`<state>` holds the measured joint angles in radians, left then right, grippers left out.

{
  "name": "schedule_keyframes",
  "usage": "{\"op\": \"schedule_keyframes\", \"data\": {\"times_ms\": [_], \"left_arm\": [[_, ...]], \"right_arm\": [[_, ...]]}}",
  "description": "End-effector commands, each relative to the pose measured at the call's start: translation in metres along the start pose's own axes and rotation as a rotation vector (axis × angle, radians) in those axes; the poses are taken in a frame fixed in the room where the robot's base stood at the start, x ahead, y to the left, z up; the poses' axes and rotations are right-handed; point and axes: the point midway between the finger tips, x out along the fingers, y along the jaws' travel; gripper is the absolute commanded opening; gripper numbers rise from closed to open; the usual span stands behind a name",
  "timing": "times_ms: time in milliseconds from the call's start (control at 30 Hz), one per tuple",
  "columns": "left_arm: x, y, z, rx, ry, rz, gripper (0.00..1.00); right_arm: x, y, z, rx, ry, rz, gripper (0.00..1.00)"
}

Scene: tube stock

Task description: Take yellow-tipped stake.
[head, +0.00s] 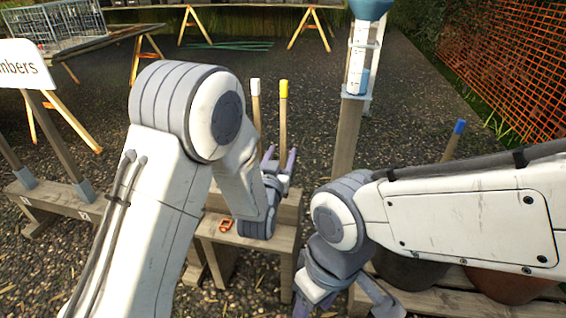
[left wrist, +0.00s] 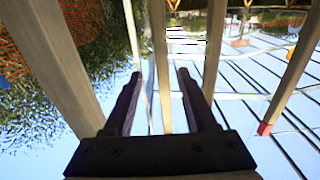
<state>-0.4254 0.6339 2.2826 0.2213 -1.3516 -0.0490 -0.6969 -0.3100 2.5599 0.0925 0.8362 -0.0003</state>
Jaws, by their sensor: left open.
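The yellow-tipped stake (head: 283,105) stands upright in the head view, just right of a white-tipped stake (head: 256,105). My left gripper (head: 279,158) is open, with its two fingers pointing up around the lower visible part of the yellow-tipped stake. In the left wrist view, which looks upside down, a bare wooden stake (left wrist: 161,60) runs between the open fingers (left wrist: 159,75). Its tip is hidden there, and I cannot tell whether a finger touches it. My right gripper (head: 345,300) is low in the head view, partly cut off by the bottom edge.
A blue-tipped stake (head: 456,138) leans behind my right arm. A wooden post (head: 346,140) holds a clear gauge tube (head: 357,65). A wooden bench (head: 250,245) carries a small orange item (head: 226,225). A red-tipped stake (left wrist: 293,80) shows in the left wrist view. Orange mesh fencing (head: 520,70) stands right.

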Motion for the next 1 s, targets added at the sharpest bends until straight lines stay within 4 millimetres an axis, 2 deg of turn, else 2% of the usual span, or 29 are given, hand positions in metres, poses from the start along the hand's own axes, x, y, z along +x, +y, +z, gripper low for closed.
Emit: {"op": "schedule_keyframes", "data": {"times_ms": [333, 633, 667, 700, 800, 1000], "left_arm": [[0.045, -0.004, 0.006, 0.0, 0.001, 0.0, 0.57], [0.051, -0.004, 0.005, 0.001, -0.001, 0.001, 0.57], [0.051, -0.004, 0.005, 0.0, -0.001, 0.001, 0.5], [0.051, -0.004, 0.005, 0.0, -0.001, 0.0, 0.35], [0.051, -0.004, 0.005, 0.0, -0.001, 0.0, 0.0], [0.051, -0.004, 0.005, 0.0, -0.001, 0.0, 0.0]], "right_arm": [[0.014, 0.001, 0.001, 0.0, 0.0, 0.0, 0.57], [0.014, 0.001, 0.001, 0.0, 0.0, 0.0, 0.57], [0.014, 0.001, 0.001, 0.0, 0.0, 0.0, 0.57], [0.014, 0.001, 0.001, 0.0, 0.0, 0.0, 0.57], [0.014, 0.001, 0.001, 0.0, 0.0, 0.0, 0.57], [0.014, 0.001, 0.001, 0.0, 0.0, 0.0, 0.57]]}}
